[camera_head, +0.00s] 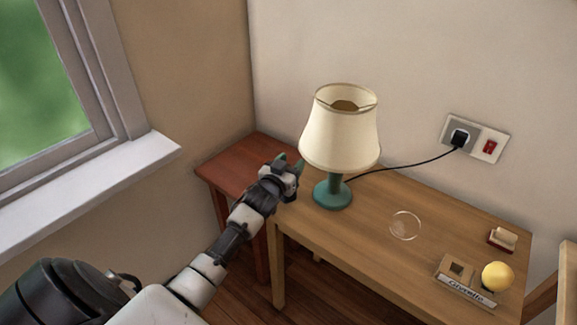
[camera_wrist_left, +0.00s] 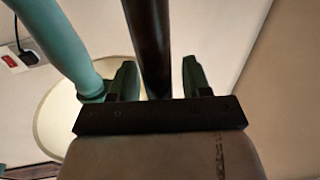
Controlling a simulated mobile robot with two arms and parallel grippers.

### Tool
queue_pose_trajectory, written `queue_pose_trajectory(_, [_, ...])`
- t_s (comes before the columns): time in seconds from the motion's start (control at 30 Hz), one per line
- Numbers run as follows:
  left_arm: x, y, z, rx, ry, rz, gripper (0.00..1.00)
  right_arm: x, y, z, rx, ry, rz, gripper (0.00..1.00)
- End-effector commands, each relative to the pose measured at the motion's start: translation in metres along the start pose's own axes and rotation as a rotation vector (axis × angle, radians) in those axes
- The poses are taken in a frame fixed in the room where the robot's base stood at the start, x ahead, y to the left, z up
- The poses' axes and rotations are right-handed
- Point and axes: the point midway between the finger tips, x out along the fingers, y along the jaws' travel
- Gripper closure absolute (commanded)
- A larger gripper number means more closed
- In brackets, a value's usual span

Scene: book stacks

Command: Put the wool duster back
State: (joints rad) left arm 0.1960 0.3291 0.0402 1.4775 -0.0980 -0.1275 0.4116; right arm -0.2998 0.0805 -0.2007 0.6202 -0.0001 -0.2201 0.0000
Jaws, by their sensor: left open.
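My left gripper (camera_head: 289,164) is open over the gap between the small red table and the lamp table, left of the lamp. In the left wrist view its two dark green fingers (camera_wrist_left: 159,79) stand apart on either side of a dark brown rod (camera_wrist_left: 148,40). The rod appears to lie between or just beyond the fingers, which are not closed on it. I cannot tell whether it is the wool duster's handle. No woolly head shows in either view. My right gripper is out of view.
A lamp with a teal base (camera_head: 333,193) and cream shade (camera_head: 340,135) stands close right of the gripper. Its stem shows in the wrist view (camera_wrist_left: 62,45). A glass disc (camera_head: 405,226), yellow ball (camera_head: 497,277) and nameplate (camera_head: 466,290) lie on the wooden table (camera_head: 370,240). The red table (camera_head: 232,165) looks bare.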

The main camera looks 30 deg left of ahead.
Motion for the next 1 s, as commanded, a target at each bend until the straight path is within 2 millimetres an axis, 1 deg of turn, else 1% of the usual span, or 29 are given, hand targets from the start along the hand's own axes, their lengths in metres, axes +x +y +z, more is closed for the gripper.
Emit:
queue_pose_trajectory(0.07, [-0.001, 0.000, -0.003, 0.000, 0.000, 0.000, 0.52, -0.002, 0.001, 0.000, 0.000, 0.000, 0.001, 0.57])
queue_pose_trajectory(0.17, [-0.012, 0.000, -0.001, 0.000, -0.001, 0.001, 0.52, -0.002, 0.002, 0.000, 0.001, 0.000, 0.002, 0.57])
queue_pose_trajectory(0.27, [-0.030, 0.000, -0.002, 0.001, -0.001, 0.001, 0.52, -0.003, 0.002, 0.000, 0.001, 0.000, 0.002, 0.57])
queue_pose_trajectory(0.5, [-0.080, 0.000, -0.001, -0.001, -0.003, 0.000, 0.52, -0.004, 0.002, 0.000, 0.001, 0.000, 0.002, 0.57])
queue_pose_trajectory(0.6, [-0.097, 0.000, -0.001, -0.001, -0.002, 0.000, 0.52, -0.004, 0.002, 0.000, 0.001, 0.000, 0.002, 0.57])
queue_pose_trajectory(0.7, [-0.109, 0.000, -0.001, -0.001, -0.002, 0.000, 0.52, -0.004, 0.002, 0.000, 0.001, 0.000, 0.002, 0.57])
queue_pose_trajectory(0.83, [-0.118, 0.000, -0.002, 0.000, 0.000, 0.000, 0.52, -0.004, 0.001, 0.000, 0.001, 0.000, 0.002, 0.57])
queue_pose_trajectory(1.0, [-0.120, 0.000, -0.003, 0.000, 0.001, 0.000, 0.52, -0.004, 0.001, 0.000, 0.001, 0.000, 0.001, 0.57])
